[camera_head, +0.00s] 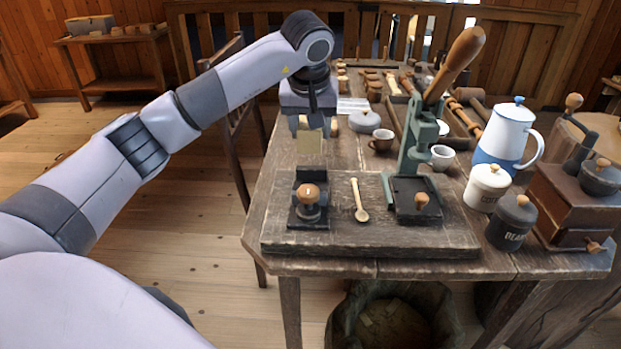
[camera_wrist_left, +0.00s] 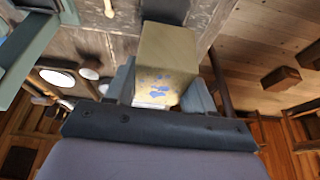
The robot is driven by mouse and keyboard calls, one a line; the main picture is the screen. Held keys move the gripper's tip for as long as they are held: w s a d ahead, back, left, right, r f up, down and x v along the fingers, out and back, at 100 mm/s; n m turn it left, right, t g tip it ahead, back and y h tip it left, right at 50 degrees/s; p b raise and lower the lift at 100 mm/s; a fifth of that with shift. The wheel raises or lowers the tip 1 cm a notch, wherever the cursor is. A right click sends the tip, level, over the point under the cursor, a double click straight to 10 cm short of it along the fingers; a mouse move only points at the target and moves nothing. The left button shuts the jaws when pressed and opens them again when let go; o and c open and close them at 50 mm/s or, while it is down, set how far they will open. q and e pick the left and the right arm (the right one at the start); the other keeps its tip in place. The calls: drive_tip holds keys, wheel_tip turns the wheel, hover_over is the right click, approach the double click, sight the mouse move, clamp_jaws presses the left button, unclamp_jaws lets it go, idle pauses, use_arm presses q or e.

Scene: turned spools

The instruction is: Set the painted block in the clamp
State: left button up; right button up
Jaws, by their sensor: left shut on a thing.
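The painted block (camera_head: 310,143) is pale tan and boxy. My left gripper (camera_head: 313,128) is shut on it and holds it in the air above the bench. In the left wrist view the block (camera_wrist_left: 168,58) sits between the two fingers, with blue paint patches on its near face. A low dark fixture with a round wooden knob (camera_head: 309,203), which looks like the clamp, stands on the thick board below the block. The block is apart from it. In the left wrist view, the block partly hides a dark shape (camera_wrist_left: 166,10). My right gripper is not in view.
A wooden spoon (camera_head: 359,200) lies right of the fixture. Beyond it stands a green lever press (camera_head: 418,150) with a wooden handle. Cups, canisters (camera_head: 487,187), a blue-white pot (camera_head: 505,138) and a grinder crowd the right. The thick board (camera_head: 370,241) has bare front space.

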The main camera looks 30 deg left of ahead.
sight(309, 145)
use_arm(q)
wheel_tip(309, 145, down, 7)
drive_tip(key=shift+r, duration=0.15)
drive_tip(key=shift+f+b, duration=0.4)
drive_tip(key=shift+f, duration=1.85)
drive_tip(key=shift+f, duration=0.1)
drive_tip(key=o, duration=1.2)
drive_tip(key=shift+r, duration=0.25)
drive_tip(key=p+v, duration=0.1)
drive_tip(key=v, duration=1)
drive_tip(key=shift+s+d+r, duration=0.15)
drive_tip(key=shift+s+r, duration=0.05)
drive_tip(key=shift+r, duration=0.1)
